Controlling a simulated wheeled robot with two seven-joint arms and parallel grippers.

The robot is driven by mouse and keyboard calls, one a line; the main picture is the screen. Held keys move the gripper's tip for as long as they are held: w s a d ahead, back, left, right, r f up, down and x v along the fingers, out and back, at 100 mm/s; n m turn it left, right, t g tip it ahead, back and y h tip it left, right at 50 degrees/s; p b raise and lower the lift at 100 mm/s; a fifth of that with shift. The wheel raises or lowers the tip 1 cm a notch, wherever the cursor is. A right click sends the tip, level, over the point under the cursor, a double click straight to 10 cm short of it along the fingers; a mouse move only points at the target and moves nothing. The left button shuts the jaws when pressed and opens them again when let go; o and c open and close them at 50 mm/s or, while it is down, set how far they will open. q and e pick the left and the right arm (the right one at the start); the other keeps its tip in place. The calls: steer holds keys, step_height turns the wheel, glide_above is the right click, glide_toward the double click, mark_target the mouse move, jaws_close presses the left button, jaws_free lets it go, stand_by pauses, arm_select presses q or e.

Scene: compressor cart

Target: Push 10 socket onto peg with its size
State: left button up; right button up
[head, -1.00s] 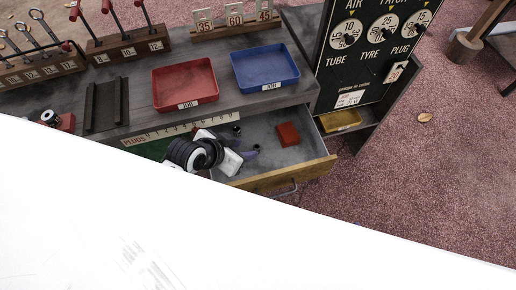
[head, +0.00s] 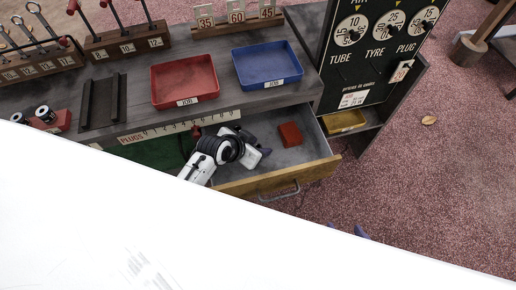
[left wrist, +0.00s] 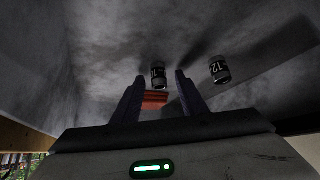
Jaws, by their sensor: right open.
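My left gripper (head: 254,156) reaches down into the open drawer. In the left wrist view its two dark fingers (left wrist: 161,88) stand apart. A small dark socket (left wrist: 158,75) lies between and just beyond the fingertips, its label not clearly readable. A second socket (left wrist: 219,70), marked 12, lies to the right, outside the fingers. At the far left of the bench a red base (head: 60,121) carries two dark, pale-topped cylinders (head: 45,114), partly cut off by my white body. Only the bluish fingertips of my right gripper (head: 360,232) show, low over the floor, apart from everything.
The drawer (head: 275,181) also holds a red block (head: 290,134), which shows between the fingers in the wrist view. Red (head: 183,80) and blue (head: 267,64) trays stand on the bench, with tool racks (head: 126,42) behind. A dial board (head: 380,50) stands right.

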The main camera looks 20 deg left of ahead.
arm_select(q)
jaws_close()
